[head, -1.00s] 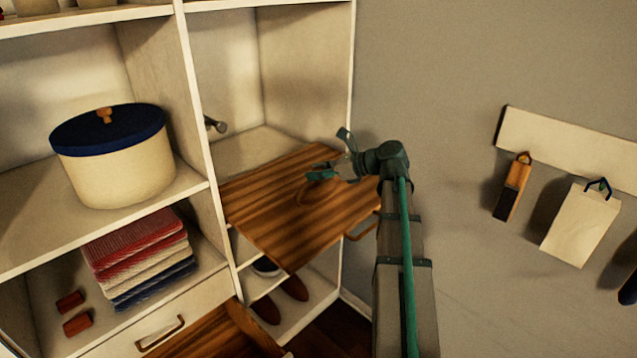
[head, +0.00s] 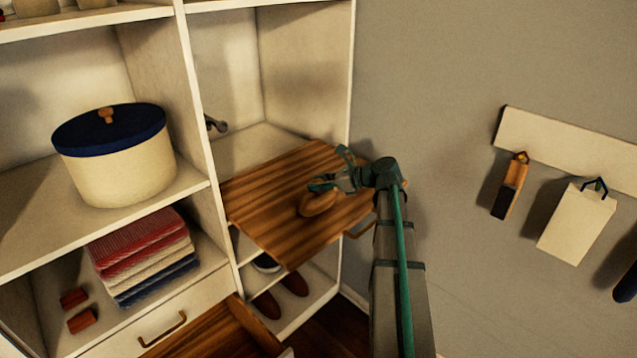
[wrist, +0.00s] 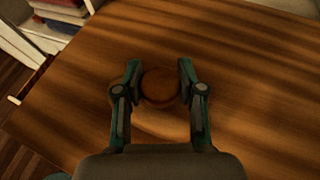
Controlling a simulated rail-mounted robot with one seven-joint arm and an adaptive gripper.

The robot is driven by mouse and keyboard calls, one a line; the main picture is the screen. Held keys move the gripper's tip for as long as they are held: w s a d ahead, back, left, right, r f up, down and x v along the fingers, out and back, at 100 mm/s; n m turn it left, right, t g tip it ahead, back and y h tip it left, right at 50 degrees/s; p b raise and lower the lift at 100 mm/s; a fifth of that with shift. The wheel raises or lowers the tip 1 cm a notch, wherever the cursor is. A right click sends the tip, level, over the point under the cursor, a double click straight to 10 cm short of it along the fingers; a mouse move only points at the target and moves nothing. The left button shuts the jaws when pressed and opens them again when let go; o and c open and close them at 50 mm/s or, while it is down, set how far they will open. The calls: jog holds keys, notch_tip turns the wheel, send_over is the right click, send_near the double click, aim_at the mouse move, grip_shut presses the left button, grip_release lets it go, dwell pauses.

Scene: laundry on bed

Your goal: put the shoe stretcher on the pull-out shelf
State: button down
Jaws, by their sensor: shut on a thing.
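The shoe stretcher (head: 320,203) is a small rounded brown wooden piece at the pull-out shelf, right of the shelf's middle in the head view. In the wrist view its round end (wrist: 160,85) sits between my fingers. My gripper (head: 325,184) is shut on it, just over the shelf; the wrist view also shows my gripper (wrist: 160,75). The pull-out shelf (head: 265,190) is a striped brown wooden board extending from the cabinet. I cannot tell whether the stretcher touches the board.
A cream box with a blue lid (head: 112,155) and folded towels (head: 143,255) stand in the left bays. Shoes (head: 268,303) lie below the board. An open drawer (head: 215,330) juts out lower down. The board's left part is clear.

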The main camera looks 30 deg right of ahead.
jog(key=c, duration=0.7)
grip_release()
jog(key=b+v, duration=0.2)
jog(key=v, duration=1)
jog(key=shift+r, duration=0.15)
